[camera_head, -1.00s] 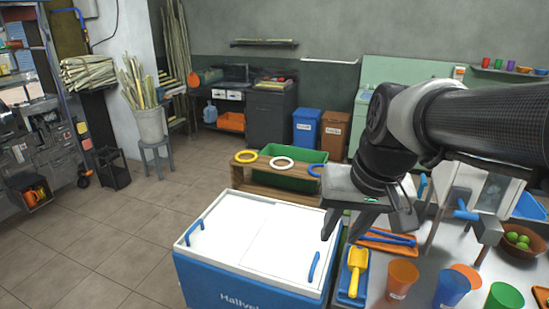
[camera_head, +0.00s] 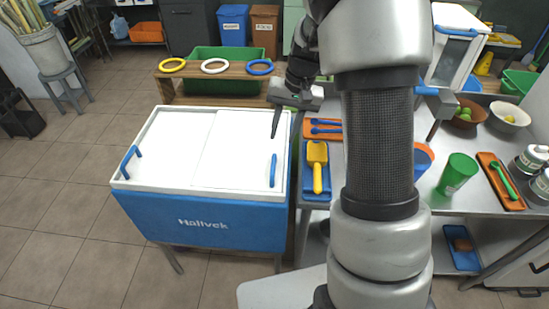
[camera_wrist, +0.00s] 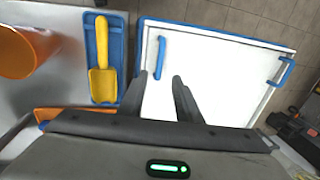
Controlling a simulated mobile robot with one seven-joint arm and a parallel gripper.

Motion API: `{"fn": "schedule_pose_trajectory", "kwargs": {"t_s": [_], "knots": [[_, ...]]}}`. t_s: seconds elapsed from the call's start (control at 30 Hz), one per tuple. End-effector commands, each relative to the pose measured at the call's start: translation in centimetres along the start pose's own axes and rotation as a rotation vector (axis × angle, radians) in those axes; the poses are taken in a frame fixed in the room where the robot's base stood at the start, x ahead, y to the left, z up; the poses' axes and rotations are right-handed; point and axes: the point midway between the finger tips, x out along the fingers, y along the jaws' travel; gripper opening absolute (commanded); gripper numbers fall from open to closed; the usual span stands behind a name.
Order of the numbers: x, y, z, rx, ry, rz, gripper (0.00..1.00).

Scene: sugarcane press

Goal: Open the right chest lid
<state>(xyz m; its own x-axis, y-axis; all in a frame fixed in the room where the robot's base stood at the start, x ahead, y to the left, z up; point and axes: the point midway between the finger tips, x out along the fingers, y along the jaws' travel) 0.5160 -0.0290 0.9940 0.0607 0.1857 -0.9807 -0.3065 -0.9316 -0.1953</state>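The chest (camera_head: 190,215) is a blue cooler with two flat white lids, both closed. The right lid (camera_head: 240,150) has a blue bar handle (camera_head: 273,170) near its right edge. My gripper (camera_head: 275,136) is above the right lid's back right part, fingers pointing down, behind the handle in the head view. In the wrist view my gripper (camera_wrist: 159,80) has its two fingers apart with nothing between them. The right handle (camera_wrist: 160,57) shows just beyond the fingertips, roughly in line with the gap. The left lid's handle (camera_head: 131,160) is at the far left.
A metal table (camera_head: 330,215) adjoins the chest's right side, with a blue tray (camera_head: 316,190), a yellow scoop (camera_head: 317,170) and cups. A wooden rack (camera_head: 215,90) with three rings stands behind the chest.

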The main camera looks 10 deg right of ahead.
Motion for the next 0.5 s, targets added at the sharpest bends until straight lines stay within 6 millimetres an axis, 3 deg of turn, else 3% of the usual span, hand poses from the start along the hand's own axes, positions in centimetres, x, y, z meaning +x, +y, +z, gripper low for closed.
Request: {"fn": "schedule_pose_trajectory", "kwargs": {"t_s": [0.03,0.3,0.5], "knots": [[1.4,0.1,0.1,0.0,-0.005,0.001,0.31],[7.2,0.1,0.1,-0.001,-0.003,0.001,0.31],[10.4,0.0,0.1,0.0,-0.001,0.001,0.31]]}}
